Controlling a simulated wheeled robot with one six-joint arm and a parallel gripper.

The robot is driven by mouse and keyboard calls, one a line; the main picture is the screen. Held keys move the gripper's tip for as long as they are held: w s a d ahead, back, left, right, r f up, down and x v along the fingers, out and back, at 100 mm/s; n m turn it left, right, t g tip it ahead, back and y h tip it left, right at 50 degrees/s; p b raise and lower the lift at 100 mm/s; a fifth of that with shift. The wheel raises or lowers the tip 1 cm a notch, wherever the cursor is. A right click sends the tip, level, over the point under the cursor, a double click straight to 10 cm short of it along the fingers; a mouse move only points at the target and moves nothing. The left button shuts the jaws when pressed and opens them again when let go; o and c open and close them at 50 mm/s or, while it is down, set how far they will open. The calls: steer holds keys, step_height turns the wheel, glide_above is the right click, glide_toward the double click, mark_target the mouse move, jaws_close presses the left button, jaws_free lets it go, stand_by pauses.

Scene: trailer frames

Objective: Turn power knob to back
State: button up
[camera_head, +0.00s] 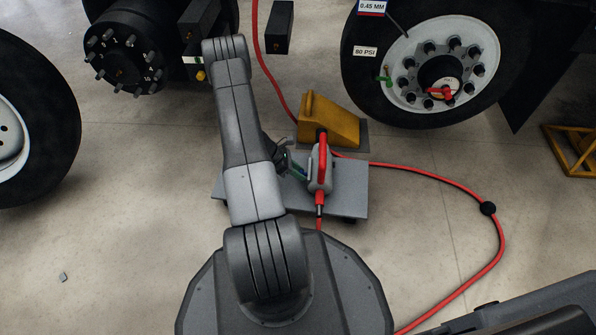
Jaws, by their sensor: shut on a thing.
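A red and grey air tool (322,168) stands on a low grey platform (348,203), with a red hose fitting at its lower end. My gripper (302,172) is at the left side of the tool and shut on part of it. The power knob cannot be made out; it is too small or hidden by my gripper and arm, so its setting cannot be read. My arm covers the left part of the platform.
A yellow wheel chock (330,122) sits just behind the tool. A red hose (455,180) loops across the floor on the right. A white-rimmed wheel (425,70) stands behind right, a bare hub (130,45) behind left, a tire (50,130) far left. A yellow stand (570,150) is far right.

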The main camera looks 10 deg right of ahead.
steer(key=n+g, duration=0.1)
steer(key=g, duration=0.1)
steer(key=n+g, duration=0.1)
steer(key=shift+w+f+g+y+b, duration=0.2)
steer(key=shift+w+g+y+b, duration=0.15)
steer(key=shift+w+g+y, duration=0.05)
steer(key=n+g, duration=0.2)
steer(key=g, duration=0.1)
steer(key=shift+w+d+f, duration=0.1)
steer(key=shift+w+d, duration=0.05)
steer(key=shift+w, duration=0.05)
steer(key=shift+g, duration=0.4)
steer(key=o, duration=1)
steer(key=shift+c, duration=0.2)
steer(key=p+v, duration=0.1)
steer(key=v, duration=1.2)
steer(key=shift+w+r, duration=0.25)
steer(key=shift+w, duration=0.05)
